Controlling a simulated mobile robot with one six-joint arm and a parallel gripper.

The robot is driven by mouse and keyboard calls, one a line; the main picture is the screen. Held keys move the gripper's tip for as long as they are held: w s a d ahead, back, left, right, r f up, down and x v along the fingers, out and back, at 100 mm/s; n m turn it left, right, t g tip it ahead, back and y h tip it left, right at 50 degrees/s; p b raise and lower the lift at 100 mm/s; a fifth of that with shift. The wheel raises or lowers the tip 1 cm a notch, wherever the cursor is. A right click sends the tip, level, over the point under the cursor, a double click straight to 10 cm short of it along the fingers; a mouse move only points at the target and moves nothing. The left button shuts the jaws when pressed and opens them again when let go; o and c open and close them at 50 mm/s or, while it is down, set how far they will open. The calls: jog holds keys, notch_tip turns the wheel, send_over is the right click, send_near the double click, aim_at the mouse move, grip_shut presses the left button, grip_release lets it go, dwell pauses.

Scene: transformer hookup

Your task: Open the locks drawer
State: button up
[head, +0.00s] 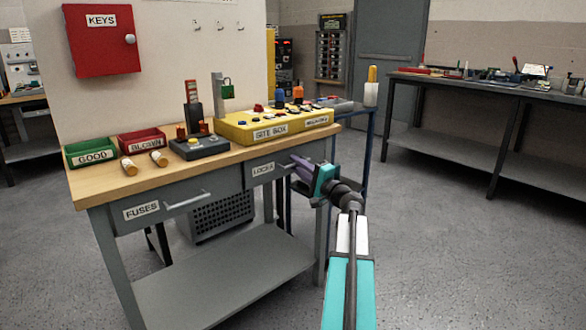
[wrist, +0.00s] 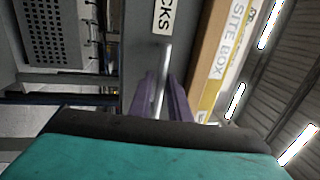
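The locks drawer (head: 262,172) is a grey front with a white LOCKS label, at the right end of the workbench. It looks closed in the head view. Its handle is a thin metal bar (wrist: 163,75), seen in the wrist view below the label. My gripper (head: 298,162) reaches the drawer front from the right. Its purple fingers (wrist: 161,98) lie close on both sides of the bar and appear shut on it. The fingers hide most of the handle in the head view.
The bench top (head: 92,178) carries a green GOOD bin (head: 90,152), a red bin (head: 141,142), fuses and the yellow site box (head: 272,130). The fuses drawer (head: 141,211) is left of the locks drawer. Open floor (head: 440,240) lies to the right.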

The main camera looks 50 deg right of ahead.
jog(key=shift+w, duration=0.25)
jog(key=shift+c, duration=0.4)
